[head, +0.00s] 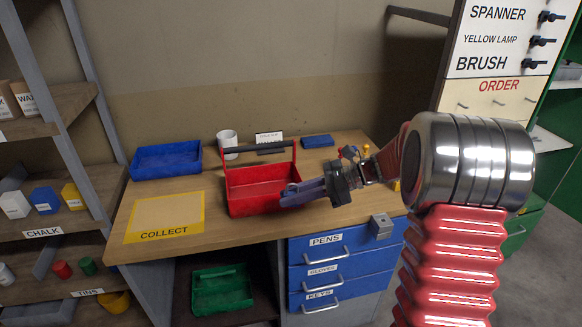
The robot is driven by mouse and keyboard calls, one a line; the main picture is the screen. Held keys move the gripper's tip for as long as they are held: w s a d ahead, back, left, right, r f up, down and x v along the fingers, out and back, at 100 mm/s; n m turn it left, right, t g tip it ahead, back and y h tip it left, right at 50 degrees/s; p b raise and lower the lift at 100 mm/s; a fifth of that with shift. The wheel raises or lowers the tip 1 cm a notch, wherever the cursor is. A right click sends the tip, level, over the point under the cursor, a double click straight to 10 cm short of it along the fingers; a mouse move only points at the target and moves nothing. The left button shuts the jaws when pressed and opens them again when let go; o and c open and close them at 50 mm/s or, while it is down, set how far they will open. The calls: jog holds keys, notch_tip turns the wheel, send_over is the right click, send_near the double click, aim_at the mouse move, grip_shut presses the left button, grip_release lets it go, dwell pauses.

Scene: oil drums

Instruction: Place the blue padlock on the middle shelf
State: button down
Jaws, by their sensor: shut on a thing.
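My gripper (304,191) reaches in from the right, over the right end of the red toolbox (255,204) on the desk. Its long purple-grey end is shut, and I cannot make out the thing between its jaws. I cannot pick out a blue padlock in this view. Shelving stands at the left. Its shelf labelled CHALK (85,223) lies between the shelf with the WAX bag and the shelf labelled TINS, and bears white, blue and yellow blocks.
The wooden desk (224,231) also carries a blue tray (167,161), a white mug (227,143), a dark blue flat thing (318,141) and a bare yellow COLLECT mat (165,218). A grey block (381,226) is by the blue drawers (340,262). A green crate (221,291) sits below.

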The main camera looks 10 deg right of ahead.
jog(key=s+f+m+t+h, duration=0.1)
jog(key=s+f+m+t, duration=0.1)
jog(key=f, duration=1)
jog(key=s+f+m+t+h, duration=0.1)
jog(key=s+f+m+t, duration=0.1)
jog(key=f, duration=1.1)
jog(key=shift+s+d+t, duration=0.2)
jog(key=shift+t, duration=0.1)
